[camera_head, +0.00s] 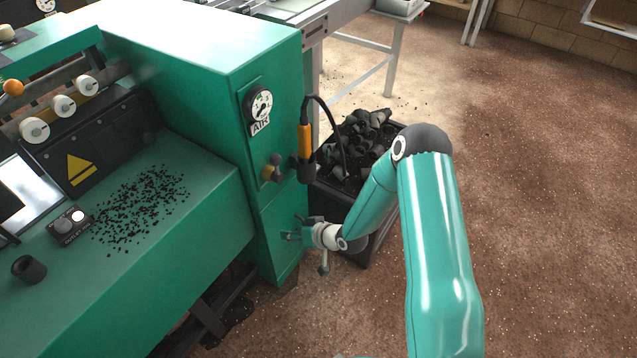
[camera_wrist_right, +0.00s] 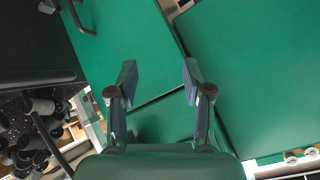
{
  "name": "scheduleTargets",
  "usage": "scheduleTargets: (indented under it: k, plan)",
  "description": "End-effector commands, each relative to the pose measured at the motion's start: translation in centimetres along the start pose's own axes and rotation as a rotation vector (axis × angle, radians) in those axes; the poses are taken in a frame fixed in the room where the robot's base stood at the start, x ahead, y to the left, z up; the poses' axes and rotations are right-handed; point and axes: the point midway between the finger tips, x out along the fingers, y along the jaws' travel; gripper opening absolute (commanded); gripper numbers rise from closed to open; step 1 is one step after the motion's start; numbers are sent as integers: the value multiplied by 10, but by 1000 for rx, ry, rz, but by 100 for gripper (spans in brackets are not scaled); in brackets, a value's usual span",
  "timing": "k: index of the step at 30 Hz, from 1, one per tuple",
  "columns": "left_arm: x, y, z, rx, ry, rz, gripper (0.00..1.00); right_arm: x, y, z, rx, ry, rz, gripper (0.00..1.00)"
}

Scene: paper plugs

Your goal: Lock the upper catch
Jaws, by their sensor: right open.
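A brass-coloured knob-like fitting (camera_head: 272,168) sits on the narrow side of the green machine (camera_head: 285,205), below the air gauge. It may be the upper catch, but I cannot tell its locked state. My right gripper (camera_head: 297,229) is lower down, close to the green side panel. In the right wrist view the two fingers (camera_wrist_right: 159,74) stand apart with nothing between them. Green panels (camera_wrist_right: 130,40) and a dark seam lie beyond them; no catch is clear there. Any lower catch is hidden or too small to tell. My left gripper is out of view.
An orange tool (camera_head: 305,142) with a black cable hangs in a holder above my right gripper. A dark bin (camera_head: 380,222) of black pieces stands behind my right arm. The air gauge (camera_head: 260,104) is above the fitting. The brown floor at right is open.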

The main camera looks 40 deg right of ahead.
Motion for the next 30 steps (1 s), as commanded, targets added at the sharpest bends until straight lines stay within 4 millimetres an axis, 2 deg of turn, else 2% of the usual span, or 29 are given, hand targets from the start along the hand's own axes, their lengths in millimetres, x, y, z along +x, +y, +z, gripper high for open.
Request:
scheduleTargets:
  k: [1, 3, 6, 9, 12, 16, 20, 26, 30]
  plan:
    - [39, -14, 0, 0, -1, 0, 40, 23, 52, -17, -37, 142, -4, 50]
    - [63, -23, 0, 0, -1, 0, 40, 24, 98, -52, -113, 311, -34, 50]
    - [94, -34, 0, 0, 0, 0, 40, 8, 154, -82, -240, 494, -82, 50]
    - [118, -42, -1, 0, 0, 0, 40, -17, 195, -91, -363, 600, -133, 50]
    - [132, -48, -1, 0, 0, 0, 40, -39, 221, -88, -459, 646, -176, 50]
    - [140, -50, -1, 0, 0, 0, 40, -56, 235, -84, -527, 661, -214, 50]
    - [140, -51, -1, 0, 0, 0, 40, -58, 235, -86, -543, 662, -227, 50]
    - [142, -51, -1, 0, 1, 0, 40, -37, 224, -99, -543, 662, -230, 50]
    - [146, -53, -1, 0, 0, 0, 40, -15, 213, -114, -544, 662, -230, 50]
